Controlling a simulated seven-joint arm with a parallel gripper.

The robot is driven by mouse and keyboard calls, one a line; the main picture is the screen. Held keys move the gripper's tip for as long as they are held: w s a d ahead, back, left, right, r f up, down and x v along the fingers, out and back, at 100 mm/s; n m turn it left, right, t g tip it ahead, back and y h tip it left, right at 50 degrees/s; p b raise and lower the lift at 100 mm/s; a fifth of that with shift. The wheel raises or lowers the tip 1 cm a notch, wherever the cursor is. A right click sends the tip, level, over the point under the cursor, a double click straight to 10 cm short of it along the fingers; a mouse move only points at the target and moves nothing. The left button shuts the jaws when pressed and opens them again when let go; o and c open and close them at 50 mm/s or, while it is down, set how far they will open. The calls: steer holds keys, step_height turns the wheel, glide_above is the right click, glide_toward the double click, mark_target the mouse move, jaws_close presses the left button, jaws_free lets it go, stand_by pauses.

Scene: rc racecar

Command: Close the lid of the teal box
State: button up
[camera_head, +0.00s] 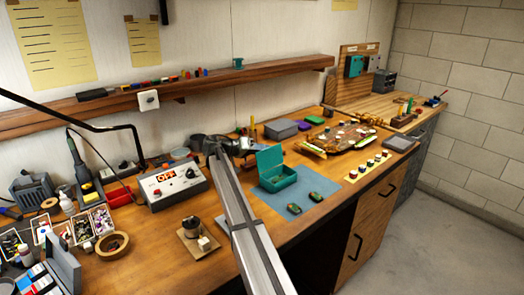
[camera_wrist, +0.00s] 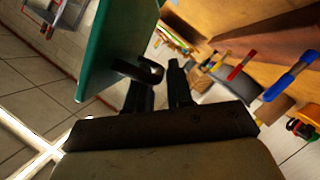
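The teal box (camera_head: 278,182) stands on a blue-grey mat on the workbench, with its lid (camera_head: 270,157) raised at the back. In the wrist view the teal lid (camera_wrist: 112,45) is a large slanted panel at upper left, with a dark loop-like part by its edge. My gripper (camera_head: 244,146) is just left of the raised lid in the head view. In the wrist view my gripper (camera_wrist: 160,90) has its two dark fingers apart with a gap between them. The left finger is close to the lid; I cannot tell whether it touches. Nothing shows held.
The blue-grey mat (camera_head: 322,183) also carries two small dark-green pieces in front of the box. A grey box (camera_head: 281,129) stands behind, and a colourful car body (camera_head: 340,137) lies to the right. A soldering station (camera_head: 173,183) is left of my arm.

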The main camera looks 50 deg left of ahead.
jaws_close()
stand_by(0.5)
